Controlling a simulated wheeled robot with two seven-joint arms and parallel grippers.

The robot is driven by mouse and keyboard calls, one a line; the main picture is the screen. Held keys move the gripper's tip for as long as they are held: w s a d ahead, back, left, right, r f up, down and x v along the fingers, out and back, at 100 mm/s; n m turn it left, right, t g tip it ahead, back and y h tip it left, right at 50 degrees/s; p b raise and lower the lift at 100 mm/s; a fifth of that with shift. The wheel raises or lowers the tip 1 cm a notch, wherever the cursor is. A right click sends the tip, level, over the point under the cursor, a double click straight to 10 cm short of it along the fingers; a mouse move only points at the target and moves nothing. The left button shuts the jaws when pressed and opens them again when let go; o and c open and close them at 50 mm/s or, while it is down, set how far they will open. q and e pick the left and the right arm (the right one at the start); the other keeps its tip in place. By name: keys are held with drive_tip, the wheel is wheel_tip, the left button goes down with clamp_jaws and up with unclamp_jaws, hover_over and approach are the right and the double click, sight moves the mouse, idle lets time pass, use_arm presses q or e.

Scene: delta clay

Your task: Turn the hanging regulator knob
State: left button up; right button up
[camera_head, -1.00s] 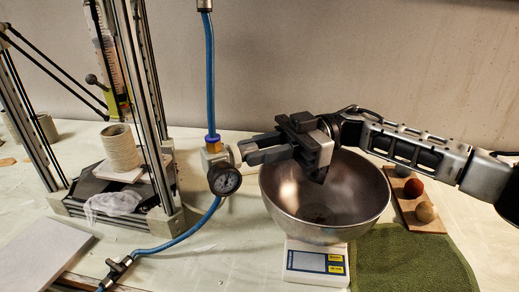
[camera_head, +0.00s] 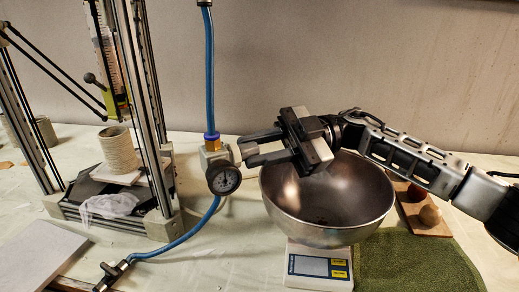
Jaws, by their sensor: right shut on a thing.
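The regulator (camera_head: 212,156) hangs on a blue hose (camera_head: 210,80), with a round dark-rimmed gauge (camera_head: 224,178) at its front. Its pale knob (camera_head: 236,153) faces right and is mostly hidden by fingertips. My right gripper (camera_head: 243,154) reaches in from the right, above the steel bowl. Its two fingers point left and are shut on the knob. The gripper body is rolled, with one finger above the other in the picture. My left gripper is not in view.
A steel bowl (camera_head: 330,205) on a white scale (camera_head: 318,268) stands just below my right gripper. A tall printer frame (camera_head: 154,90) with a clay cylinder (camera_head: 118,148) is at the left. A green cloth (camera_head: 420,264) and a wooden board (camera_head: 428,225) with balls lie at the right.

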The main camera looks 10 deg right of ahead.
drive_tip(key=o, duration=1)
drive_tip(key=shift+r, duration=0.1)
drive_tip(key=shift+r, duration=0.35)
drive_tip(key=s+r, duration=0.4)
drive_tip(key=s+a+r+b, duration=0.1)
drive_tip(key=s+r, duration=0.3)
drive_tip(key=s, duration=0.1)
drive_tip(key=s+a+r+b, duration=0.1)
drive_tip(key=s+r, duration=0.3)
drive_tip(key=s, duration=0.1)
drive_tip(key=shift+r, duration=0.1)
drive_tip(key=shift+w, duration=0.1)
